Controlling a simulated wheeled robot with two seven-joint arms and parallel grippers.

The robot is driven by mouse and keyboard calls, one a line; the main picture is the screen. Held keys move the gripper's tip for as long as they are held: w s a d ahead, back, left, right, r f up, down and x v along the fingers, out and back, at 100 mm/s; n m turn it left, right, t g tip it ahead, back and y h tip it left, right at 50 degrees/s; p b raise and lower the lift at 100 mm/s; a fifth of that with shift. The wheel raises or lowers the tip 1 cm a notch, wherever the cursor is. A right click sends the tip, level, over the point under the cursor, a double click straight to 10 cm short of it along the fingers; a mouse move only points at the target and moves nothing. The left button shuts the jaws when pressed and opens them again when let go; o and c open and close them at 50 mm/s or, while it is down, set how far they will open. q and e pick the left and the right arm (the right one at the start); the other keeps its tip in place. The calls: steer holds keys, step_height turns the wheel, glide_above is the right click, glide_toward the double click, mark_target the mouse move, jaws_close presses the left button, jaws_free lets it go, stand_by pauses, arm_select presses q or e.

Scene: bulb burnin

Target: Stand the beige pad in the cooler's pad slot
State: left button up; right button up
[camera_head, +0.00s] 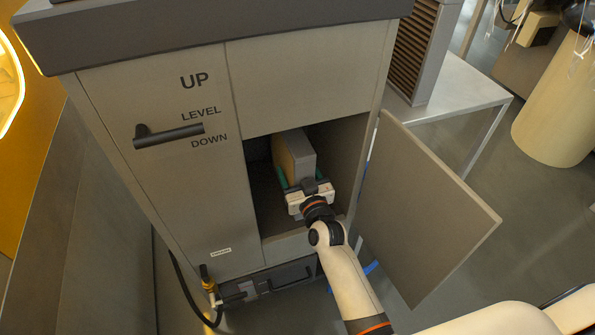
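A beige-grey pad (295,153), a thick upright block, stands inside the open bay (262,200) of the grey cabinet (184,207). My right gripper (301,183) reaches into the bay from the lower right. Its teal fingers lie on both sides of the pad's near end and look closed on it. The pad's lower part is hidden by the gripper, so I cannot tell whether it touches the bay floor. No separate slot is clearly visible in the dark bay. My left gripper is not in view.
The cabinet door (425,215) is swung open to the right of my arm. A black lever (168,135) sticks out beside UP, LEVEL and DOWN labels. A hose (180,290) hangs at lower left. A slatted unit (418,45) stands on a table (455,95) behind.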

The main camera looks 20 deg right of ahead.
arm_select(q)
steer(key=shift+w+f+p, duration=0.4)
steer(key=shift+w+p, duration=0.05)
steer(key=shift+p, duration=0.7)
arm_select(e)
steer(key=s+d+f+g, duration=0.1)
steer(key=s+f+g, duration=0.2)
steer(key=s+g, duration=0.4)
steer(key=s+d+f+n+g, duration=0.1)
steer(key=s+g, duration=0.6)
steer(key=s, duration=1.8)
steer(key=shift+d+f+n+g, duration=0.3)
steer(key=shift+d+f, duration=0.35)
steer(key=shift+f, duration=0.25)
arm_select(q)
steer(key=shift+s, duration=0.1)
